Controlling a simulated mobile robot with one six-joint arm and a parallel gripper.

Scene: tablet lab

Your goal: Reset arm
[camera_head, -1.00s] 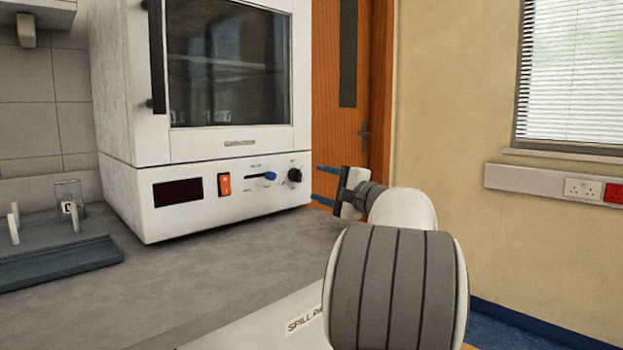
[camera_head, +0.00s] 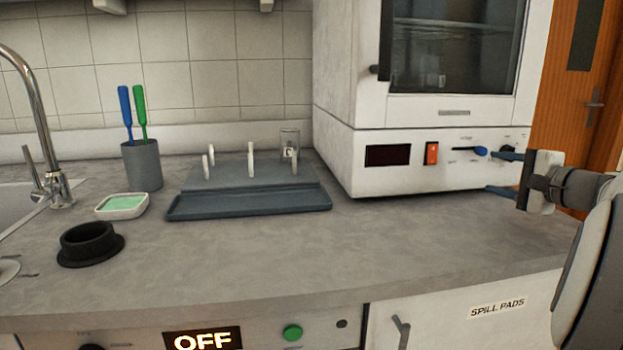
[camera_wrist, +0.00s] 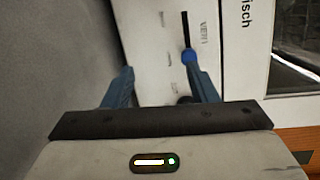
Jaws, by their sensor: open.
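My gripper (camera_head: 497,174) is at the right of the head view, in front of the right end of the oven's control panel. Its two blue fingers are apart, with nothing between them. In the wrist view my gripper (camera_wrist: 160,90) is also open and empty, facing the white panel. The white oven (camera_head: 345,160) stands on the counter with its door shut. Its panel has a dark display (camera_head: 388,155), an orange switch (camera_head: 431,153), a blue-tipped slider (camera_head: 480,151) and a dark knob partly behind my gripper. The blue slider tip also shows in the wrist view (camera_wrist: 189,57).
A grey rack with white pegs (camera_head: 250,203) stands left of the oven. Further left are a brush cup (camera_head: 142,166), a green sponge dish (camera_head: 122,206), a black ring (camera_head: 88,243) and a sink tap (camera_head: 40,120). The counter front (camera_head: 350,250) is clear.

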